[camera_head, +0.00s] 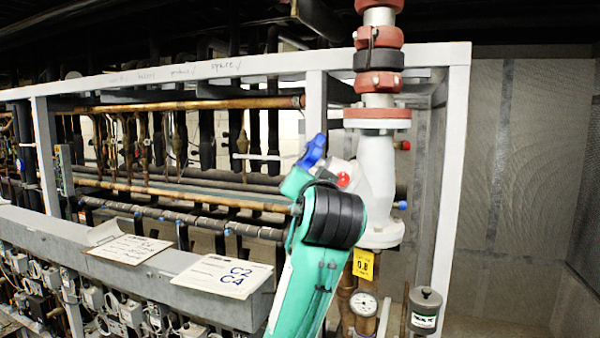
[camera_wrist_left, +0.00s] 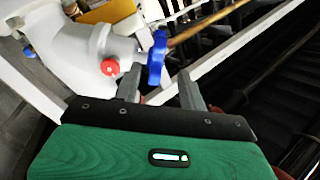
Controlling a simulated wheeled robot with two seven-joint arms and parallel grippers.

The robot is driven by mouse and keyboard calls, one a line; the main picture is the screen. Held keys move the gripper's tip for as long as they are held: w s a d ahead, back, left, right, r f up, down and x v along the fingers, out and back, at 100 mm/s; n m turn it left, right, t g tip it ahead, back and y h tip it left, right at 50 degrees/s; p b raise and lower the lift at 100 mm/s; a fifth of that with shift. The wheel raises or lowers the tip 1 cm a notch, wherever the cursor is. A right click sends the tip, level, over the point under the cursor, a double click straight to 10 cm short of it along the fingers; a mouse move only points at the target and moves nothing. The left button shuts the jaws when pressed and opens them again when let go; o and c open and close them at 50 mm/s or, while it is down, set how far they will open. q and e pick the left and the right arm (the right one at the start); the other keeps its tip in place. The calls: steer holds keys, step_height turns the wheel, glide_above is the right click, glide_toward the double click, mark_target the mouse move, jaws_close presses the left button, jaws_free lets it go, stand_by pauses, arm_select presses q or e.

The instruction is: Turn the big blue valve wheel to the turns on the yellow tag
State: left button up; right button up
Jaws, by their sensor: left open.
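The blue valve wheel (camera_head: 312,151) sits on the left side of a white valve body (camera_head: 376,185), seen nearly edge-on. In the left wrist view the wheel (camera_wrist_left: 157,57) appears beyond my left gripper (camera_wrist_left: 159,73), its lower end between the two grey fingertips. The fingers are apart and hold nothing; whether they reach around the rim I cannot tell. In the head view my green arm hides the gripper and part of the valve. The yellow tag (camera_head: 363,265) hangs below the valve and seems to read 0.8, with smaller print illegible. My right gripper is not in view.
A red round cap (camera_head: 343,180) is on the valve near the wheel. A white rack frame (camera_head: 455,170) stands around the pipe. A pressure gauge (camera_head: 364,304) and a grey canister (camera_head: 425,309) are below. Copper pipes (camera_head: 190,104) run left. Paper sheets (camera_head: 224,276) lie on the ledge.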

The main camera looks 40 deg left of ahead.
mark_target(308, 157)
arm_select(q)
steer(key=p+x, duration=0.6)
steer(key=x, duration=0.7)
steer(key=shift+w+a+p, duration=0.2)
steer(key=shift+w+p, duration=0.05)
steer(key=shift+p, duration=0.1)
jaws_close()
